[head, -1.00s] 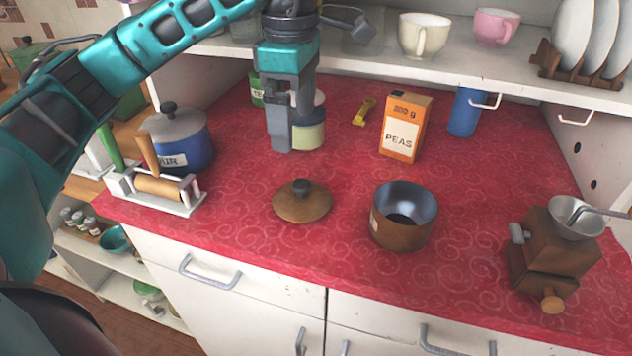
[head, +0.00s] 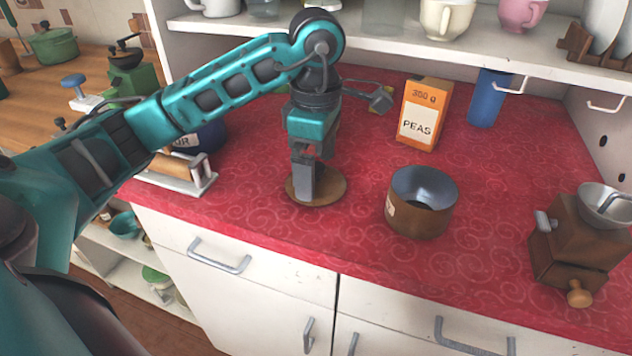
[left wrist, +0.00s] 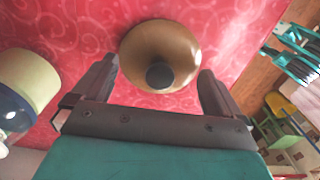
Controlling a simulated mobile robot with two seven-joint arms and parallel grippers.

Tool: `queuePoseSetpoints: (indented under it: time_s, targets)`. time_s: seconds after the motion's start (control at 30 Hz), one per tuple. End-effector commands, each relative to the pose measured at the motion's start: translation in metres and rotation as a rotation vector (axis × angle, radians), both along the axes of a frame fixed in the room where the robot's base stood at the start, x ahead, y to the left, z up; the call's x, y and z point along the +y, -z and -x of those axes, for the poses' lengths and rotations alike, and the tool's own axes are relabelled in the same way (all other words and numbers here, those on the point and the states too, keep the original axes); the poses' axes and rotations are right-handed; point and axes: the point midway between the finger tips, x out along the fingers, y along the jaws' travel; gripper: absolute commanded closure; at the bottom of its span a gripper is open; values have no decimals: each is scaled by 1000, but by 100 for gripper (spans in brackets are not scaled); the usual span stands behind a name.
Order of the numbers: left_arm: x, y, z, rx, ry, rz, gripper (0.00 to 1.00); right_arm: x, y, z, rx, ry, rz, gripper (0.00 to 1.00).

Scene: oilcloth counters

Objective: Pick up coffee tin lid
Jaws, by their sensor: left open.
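The coffee tin lid (head: 329,188) is a round brown disc with a dark knob, lying flat on the red oilcloth. It also shows in the left wrist view (left wrist: 178,45), where its dark knob (left wrist: 160,76) lies between the two fingers. My left gripper (head: 306,190) points down over the lid and hides the knob in the head view. In the wrist view the left gripper (left wrist: 160,85) is open, a finger on each side of the knob, holding nothing. The open brown tin (head: 422,222) stands right of the lid. My right gripper is not in view.
An orange peas box (head: 424,112) and a blue cylinder (head: 490,98) stand behind. A wooden coffee grinder (head: 570,250) is at the right. A rolling-pin holder (head: 180,178) is at the left. A shelf (head: 400,52) overhangs the back. The cloth in front of the tin is clear.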

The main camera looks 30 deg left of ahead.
Motion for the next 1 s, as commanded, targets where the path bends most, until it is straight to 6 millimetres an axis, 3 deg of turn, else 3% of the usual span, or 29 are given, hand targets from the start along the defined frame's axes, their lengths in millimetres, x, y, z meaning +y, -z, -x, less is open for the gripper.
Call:
queuePoseSetpoints:
  time_s: [0.33, 1.0]
  targets:
    - [0, 7, 0, -1, 0, 0, 2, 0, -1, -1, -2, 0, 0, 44]
    - [0, 9, 1, 3, 0, -1, 66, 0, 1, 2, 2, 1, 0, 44]
